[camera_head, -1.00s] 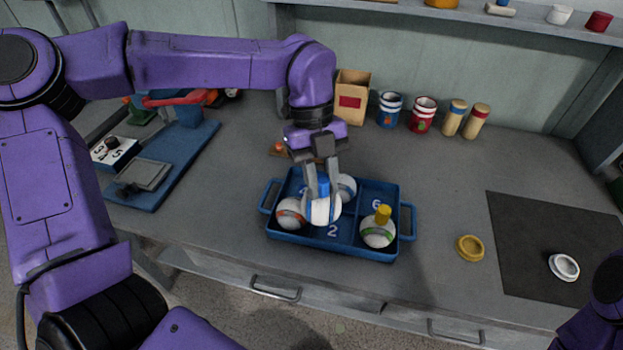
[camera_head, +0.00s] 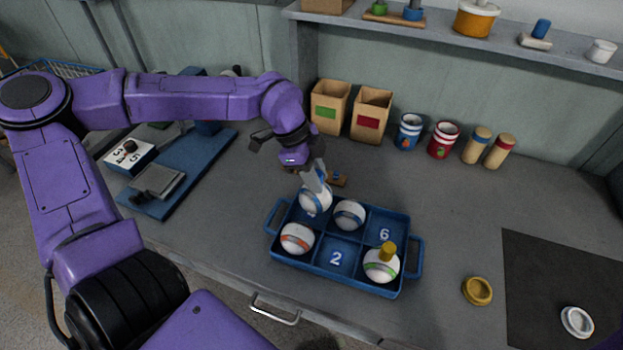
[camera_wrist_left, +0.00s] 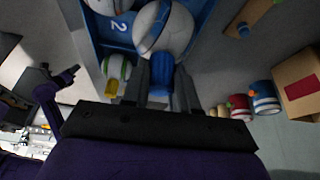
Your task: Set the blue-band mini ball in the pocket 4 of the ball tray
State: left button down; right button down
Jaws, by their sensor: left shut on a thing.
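My left gripper (camera_head: 318,184) is shut on the blue knob of the blue-band mini ball (camera_head: 315,202), a white ball. In the left wrist view the fingers (camera_wrist_left: 161,82) close on the knob below the ball (camera_wrist_left: 165,28). The ball is at the back-left pocket of the blue ball tray (camera_head: 340,272); I cannot tell if it touches the floor. A white ball with a blue-grey band (camera_head: 349,214) sits in the back-middle pocket. An orange-band ball (camera_head: 297,238) is front left. A green-band ball with yellow knob (camera_head: 381,265) is front right.
Pockets 2 and 6 are empty. Two cartons (camera_head: 370,114), striped cans (camera_head: 442,139) and two cylinders (camera_head: 477,145) stand behind. A yellow ring (camera_head: 477,290) and white ring (camera_head: 577,321) lie right. A blue board (camera_head: 190,170) lies left.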

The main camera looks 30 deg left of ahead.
pick_arm(q)
jog(key=f, duration=0.2)
jog(key=w+a+f, duration=0.1)
jog(key=f, duration=0.1)
jog(key=a+f, duration=0.1)
jog(key=f, duration=0.1)
jog(key=shift+w+p, duration=0.2)
jog(key=shift+p, duration=0.1)
jog(key=shift+d, duration=0.1)
jog(key=c, duration=0.9)
grip_release()
jog(key=v, duration=1.2)
jog(key=shift+r, duration=0.1)
